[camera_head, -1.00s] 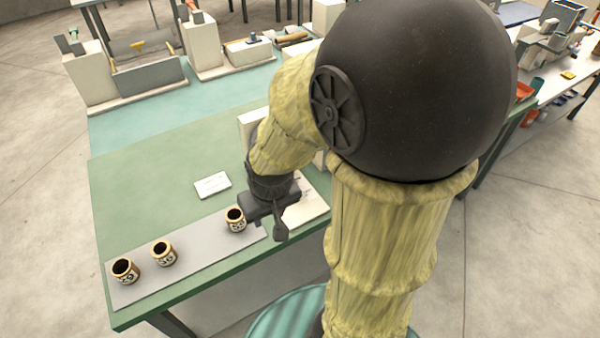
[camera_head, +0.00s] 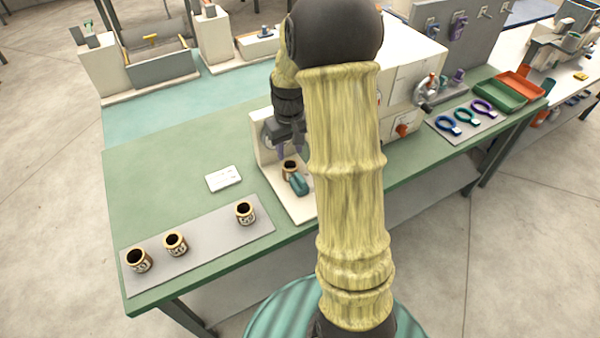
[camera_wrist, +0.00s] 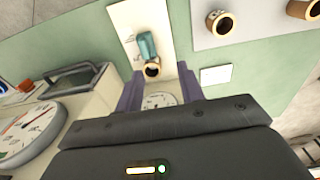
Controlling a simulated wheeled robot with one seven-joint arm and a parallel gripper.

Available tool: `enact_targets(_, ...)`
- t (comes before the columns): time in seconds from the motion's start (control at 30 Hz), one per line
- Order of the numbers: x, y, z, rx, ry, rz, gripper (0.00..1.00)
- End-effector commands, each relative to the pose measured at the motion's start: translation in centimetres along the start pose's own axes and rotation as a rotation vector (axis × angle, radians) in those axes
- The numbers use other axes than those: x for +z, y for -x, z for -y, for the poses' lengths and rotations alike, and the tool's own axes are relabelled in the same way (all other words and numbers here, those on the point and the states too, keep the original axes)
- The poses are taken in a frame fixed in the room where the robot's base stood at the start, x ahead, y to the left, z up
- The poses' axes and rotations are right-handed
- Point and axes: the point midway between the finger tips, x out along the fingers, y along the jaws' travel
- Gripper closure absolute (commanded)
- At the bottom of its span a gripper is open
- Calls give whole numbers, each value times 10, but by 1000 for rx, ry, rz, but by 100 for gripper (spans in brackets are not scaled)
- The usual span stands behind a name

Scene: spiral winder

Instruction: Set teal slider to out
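The teal slider (camera_head: 299,184) is a rounded teal knob on a pale base plate (camera_head: 300,209) at the table's front edge. It also shows in the wrist view (camera_wrist: 147,45), with small marks beside it that I cannot read. A small jar-like part with a dark opening (camera_head: 290,168) sits right behind it. My gripper (camera_head: 290,148) points down behind the slider, apart from it. In the wrist view its two purple fingers (camera_wrist: 160,88) are spread with nothing between them. A round dial (camera_wrist: 158,101) shows beyond the gap.
Several jars (camera_head: 175,243) stand on a grey mat (camera_head: 205,235) at left, by a white card (camera_head: 223,178). A cream machine (camera_head: 404,90) with a crank and red knob stands right of my arm. Coloured rings (camera_head: 467,117) and trays (camera_head: 500,94) lie farther right.

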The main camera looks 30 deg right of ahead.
Motion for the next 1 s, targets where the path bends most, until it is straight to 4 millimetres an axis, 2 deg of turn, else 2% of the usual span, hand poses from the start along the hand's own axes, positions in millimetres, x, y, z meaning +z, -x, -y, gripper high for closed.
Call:
enact_targets(0.03,-11,-2,-16,-4,-3,17,62)
enact_targets(0.1,-22,-6,-31,-9,1,34,62)
enact_targets(0.23,-31,-12,-47,-15,6,52,62)
enact_targets(0.67,-32,-16,-48,-16,7,54,62)
enact_targets(0.87,-30,-36,-48,-17,7,57,62)
enact_targets(1.0,-28,-60,-47,-17,7,58,62)
